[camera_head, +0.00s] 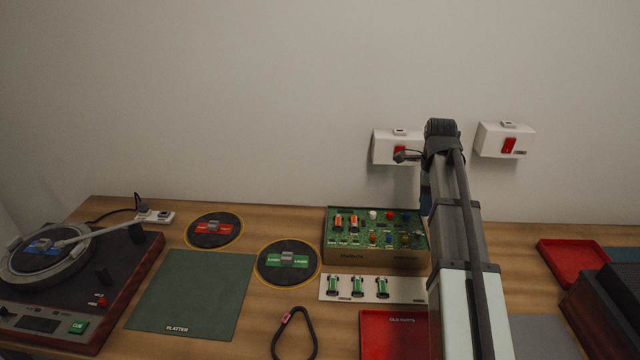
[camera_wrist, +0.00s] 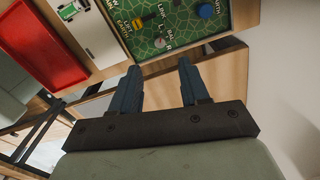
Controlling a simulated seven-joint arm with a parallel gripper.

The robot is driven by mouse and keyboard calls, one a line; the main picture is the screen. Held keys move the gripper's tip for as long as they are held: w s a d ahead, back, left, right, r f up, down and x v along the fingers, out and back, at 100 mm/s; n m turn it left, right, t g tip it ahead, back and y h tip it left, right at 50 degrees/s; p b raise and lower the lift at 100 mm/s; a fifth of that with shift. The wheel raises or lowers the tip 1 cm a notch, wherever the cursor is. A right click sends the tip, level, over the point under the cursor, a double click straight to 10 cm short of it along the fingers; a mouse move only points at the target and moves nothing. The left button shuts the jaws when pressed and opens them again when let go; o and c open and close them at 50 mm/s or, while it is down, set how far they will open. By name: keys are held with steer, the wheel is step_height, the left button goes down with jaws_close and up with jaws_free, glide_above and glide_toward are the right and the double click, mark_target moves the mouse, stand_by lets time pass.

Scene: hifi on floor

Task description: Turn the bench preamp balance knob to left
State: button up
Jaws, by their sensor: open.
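The bench preamp (camera_head: 375,256) is a box with a green board on top, full of small coloured parts, in the middle of the table. In the wrist view its board (camera_wrist: 180,25) shows at the top, with "BAL", "L" and "R" printed near a small pale knob (camera_wrist: 160,43). Which way the knob points is too small to tell. My gripper (camera_wrist: 159,75) is open and empty, its two dark blue fingers apart and pointing toward the board's near edge, not around the knob. In the head view my arm hides most of the gripper and the preamp's right edge.
A card with several green parts (camera_head: 343,297) and a red tray (camera_head: 380,343) lie in front of the preamp. A black loop (camera_head: 308,323) and round mats (camera_head: 262,265) lie left. Two white wall boxes (camera_head: 385,150) (camera_head: 490,142) hang behind. A turntable (camera_head: 120,285) stands at far left.

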step_height(320, 180, up, 4)
steer(key=r, duration=0.1)
steer(key=w+a+f+n+t, duration=0.2)
steer(key=a+n, duration=0.2)
steer(key=a, duration=1)
steer(key=w+a+f+n+t, duration=0.1)
steer(key=a+n, duration=0.4)
steer(key=a, duration=1)
steer(key=shift+w+f+t+y, duration=0.3)
steer(key=shift+w+f+t, duration=0.1)
steer(key=shift+w, duration=0.45)
steer(key=shift+n, duration=0.3)
